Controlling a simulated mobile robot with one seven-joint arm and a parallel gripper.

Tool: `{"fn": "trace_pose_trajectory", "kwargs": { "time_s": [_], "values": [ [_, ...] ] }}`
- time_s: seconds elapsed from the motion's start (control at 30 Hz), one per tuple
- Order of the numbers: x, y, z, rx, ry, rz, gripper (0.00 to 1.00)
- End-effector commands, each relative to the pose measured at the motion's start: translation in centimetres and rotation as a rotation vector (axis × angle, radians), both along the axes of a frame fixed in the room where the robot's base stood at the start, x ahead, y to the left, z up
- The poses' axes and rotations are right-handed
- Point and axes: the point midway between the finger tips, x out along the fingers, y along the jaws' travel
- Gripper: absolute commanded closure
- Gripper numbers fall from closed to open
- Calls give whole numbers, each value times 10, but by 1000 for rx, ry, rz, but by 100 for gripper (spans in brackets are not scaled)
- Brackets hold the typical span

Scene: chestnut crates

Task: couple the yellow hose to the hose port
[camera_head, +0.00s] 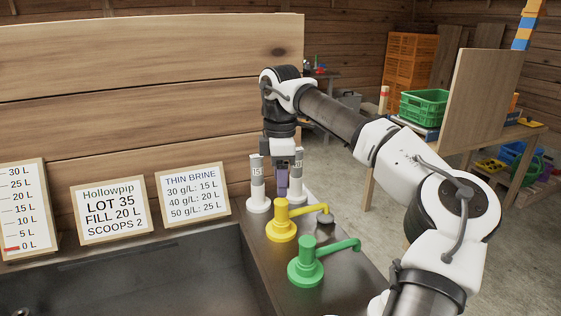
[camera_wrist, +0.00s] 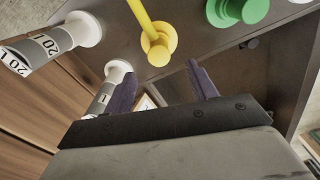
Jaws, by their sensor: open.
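A yellow fitting (camera_head: 281,222) stands upright on the dark counter, with a round base and a side arm reaching right. It also shows in the wrist view (camera_wrist: 157,46), just beyond my fingertips. A dark round piece (camera_head: 325,226) is below the end of that arm; I cannot tell whether it is the hose port. No loose yellow hose can be made out. My gripper (camera_head: 288,182) is open and points down, behind the yellow fitting, near two grey-and-white posts. In the wrist view my gripper (camera_wrist: 163,77) has nothing between its purple fingers.
A green fitting (camera_head: 307,262) with a side arm stands nearer on the counter (camera_head: 347,283). The two posts (camera_head: 257,183) carry number labels. A dark basin (camera_head: 130,270) lies left, with framed signs (camera_head: 112,210) along the plank wall. Green and orange crates are in the background.

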Motion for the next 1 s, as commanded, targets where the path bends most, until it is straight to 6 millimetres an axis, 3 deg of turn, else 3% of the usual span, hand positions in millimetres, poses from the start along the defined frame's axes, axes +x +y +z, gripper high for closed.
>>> {"fn": "trace_pose_trajectory", "kwargs": {
  "time_s": [0.2,0.43,0.63,0.9,1.0],
  "values": [
    [-1,0,-45,3,2,2,43],
    [-1,0,-79,2,1,1,43],
    [0,0,-92,2,0,0,43],
    [0,0,-94,1,-1,0,43],
    [0,0,-94,1,-1,0,53]
  ]
}}
